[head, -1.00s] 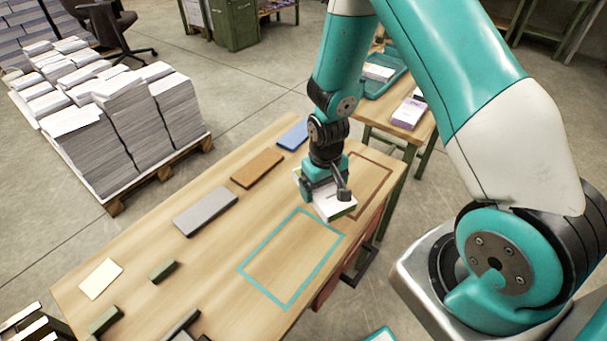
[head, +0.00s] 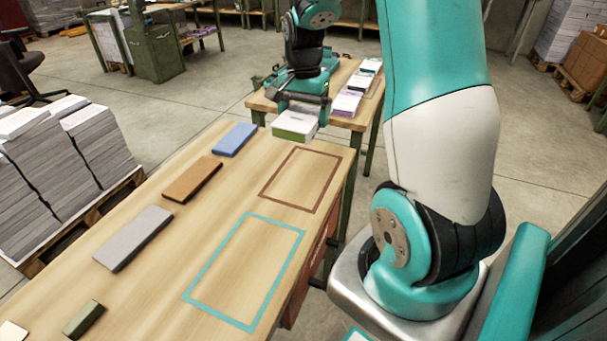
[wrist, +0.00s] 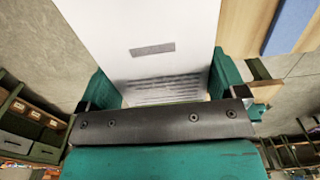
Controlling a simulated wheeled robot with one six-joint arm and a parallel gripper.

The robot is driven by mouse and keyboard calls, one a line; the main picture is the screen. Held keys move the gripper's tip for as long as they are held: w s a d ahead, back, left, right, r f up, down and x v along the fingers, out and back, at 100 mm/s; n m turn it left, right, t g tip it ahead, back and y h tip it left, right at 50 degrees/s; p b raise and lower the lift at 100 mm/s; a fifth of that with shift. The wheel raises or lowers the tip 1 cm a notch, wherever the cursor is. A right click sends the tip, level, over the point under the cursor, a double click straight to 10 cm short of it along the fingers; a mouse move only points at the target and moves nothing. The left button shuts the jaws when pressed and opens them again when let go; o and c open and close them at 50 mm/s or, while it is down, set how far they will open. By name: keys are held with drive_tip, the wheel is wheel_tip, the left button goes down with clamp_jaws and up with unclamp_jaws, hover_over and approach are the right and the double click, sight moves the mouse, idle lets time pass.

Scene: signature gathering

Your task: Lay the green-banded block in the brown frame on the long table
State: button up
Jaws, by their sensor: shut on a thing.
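The block (head: 295,124) is white with a green band along its lower side. My gripper (head: 300,104) is shut on it and holds it up near the far end of the long table (head: 155,280), beyond the brown frame. The brown frame (head: 277,171) is a thin outline on the tabletop, and its inside is bare. In the wrist view the block (wrist: 150,25) stretches away between my two fingers (wrist: 165,88), with a small grey label on its white face.
A teal frame (head: 215,255) lies empty nearer me. Blue (head: 235,140), orange-brown (head: 192,179) and grey (head: 134,238) flat blocks lie along the left side. A small dark green block (head: 83,320) is near the front. A second table (head: 258,101) with paper stacks stands behind.

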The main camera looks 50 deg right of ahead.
sight(304, 175)
wheel_tip(304, 175, down, 16)
drive_tip(key=shift+r+b, duration=0.25)
drive_tip(key=shift+b, duration=0.6)
drive_tip(key=shift+f, duration=0.1)
drive_tip(key=o, duration=0.9)
drive_tip(key=shift+c, duration=0.2)
wheel_tip(304, 175, up, 12)
drive_tip(key=p, duration=0.2)
drive_tip(key=a+r+n+y, duration=0.1)
drive_tip(key=a+r+n, duration=0.45)
drive_tip(key=a, duration=0.65)
drive_tip(key=s+a+r+n+y, duration=0.1)
drive_tip(key=s+a+r+n, duration=0.2)
drive_tip(key=s+a+n, duration=0.5)
drive_tip(key=s+a+r+n+y, duration=0.2)
drive_tip(key=s+a+n, duration=0.6)
drive_tip(key=a, duration=0.4)
drive_tip(key=shift+s+a+r, duration=0.2)
drive_tip(key=shift+s+r, duration=0.5)
drive_tip(key=shift+s, duration=0.15)
